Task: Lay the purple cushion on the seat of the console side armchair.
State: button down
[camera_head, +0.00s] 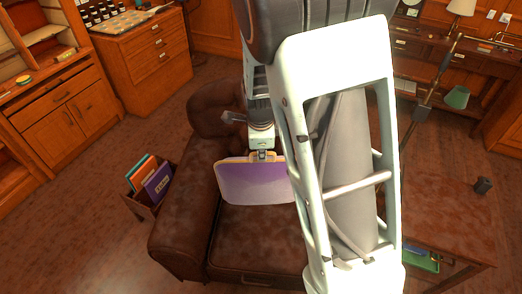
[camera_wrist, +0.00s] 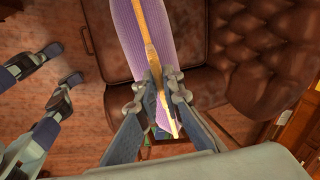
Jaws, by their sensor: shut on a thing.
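The purple cushion (camera_head: 250,185), with pale yellow edging, hangs below my gripper (camera_head: 262,155) in the head view. In the wrist view the cushion (camera_wrist: 128,30) is seen nearly edge-on between the fingers of my gripper (camera_wrist: 164,86), which are shut on its yellow edge. A brown leather seat (camera_head: 262,238) with a padded arm lies below and around the cushion. The wrist view shows its buttoned back (camera_wrist: 275,45). Whether the cushion touches the seat is unclear. My arm hides the seat's right part. I cannot tell whether this is the console side armchair.
A rack (camera_head: 148,192) with books stands left of the seat. Wooden cabinets (camera_head: 68,115) line the left. Floor between is clear.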

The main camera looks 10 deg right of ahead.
jog(key=shift+w+a+m, duration=0.1)
jog(key=shift+w+m, duration=0.15)
jog(key=shift+m, duration=0.55)
jog(key=shift+f+h+b, duration=0.25)
jog(key=shift+h+b, duration=0.05)
jog(key=b, duration=1.9)
send_over(261, 203)
notch_tip(261, 203, down, 20)
jog(key=shift+f, duration=0.1)
jog(key=shift+f+b, duration=0.4)
jog(key=shift+f, duration=0.3)
